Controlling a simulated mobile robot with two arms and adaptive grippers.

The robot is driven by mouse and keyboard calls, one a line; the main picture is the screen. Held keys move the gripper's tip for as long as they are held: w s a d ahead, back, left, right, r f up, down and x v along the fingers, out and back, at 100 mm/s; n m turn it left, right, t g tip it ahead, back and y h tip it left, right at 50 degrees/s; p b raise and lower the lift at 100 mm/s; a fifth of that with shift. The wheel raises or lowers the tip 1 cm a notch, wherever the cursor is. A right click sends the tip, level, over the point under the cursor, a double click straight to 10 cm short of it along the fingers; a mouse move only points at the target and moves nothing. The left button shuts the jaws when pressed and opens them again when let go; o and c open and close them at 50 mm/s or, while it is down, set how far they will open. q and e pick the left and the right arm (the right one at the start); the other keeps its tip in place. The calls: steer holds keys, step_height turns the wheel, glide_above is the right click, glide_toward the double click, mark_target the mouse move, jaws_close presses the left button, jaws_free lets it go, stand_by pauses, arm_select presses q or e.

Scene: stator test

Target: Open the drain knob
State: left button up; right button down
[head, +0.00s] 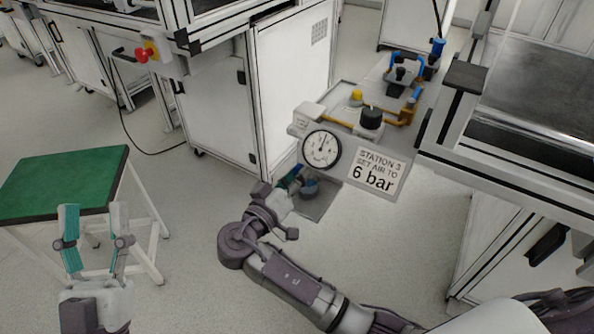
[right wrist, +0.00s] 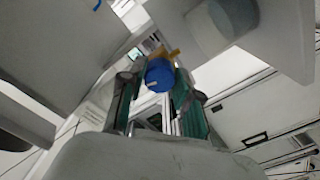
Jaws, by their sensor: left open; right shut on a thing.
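A small blue knob (right wrist: 159,75), which I take for the drain knob, sits between the teal fingers of my right gripper (right wrist: 157,82) in the right wrist view. In the head view my right gripper (head: 290,178) reaches under the air station, just below the pressure gauge (head: 321,148). It is shut on the knob; its fingers hide most of the contact in the head view. My left gripper (head: 95,213) is open and empty, in front of the green-topped table.
A sign reading "STATION 3 SET AIR TO 6 bar" (head: 374,174) is right of the gauge. A black knob (head: 371,118), yellow part (head: 356,96) and blue-handled fittings (head: 407,65) are behind. The green-topped table (head: 65,182) stands left. Machine frames flank the station.

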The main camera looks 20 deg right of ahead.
steer(key=shift+r, duration=0.1)
stand_by(0.3)
steer(key=c, duration=0.8)
jaws_free()
steer(key=shift+w, duration=0.1)
steer(key=v, duration=0.7)
steer(key=shift+s+a, duration=0.2)
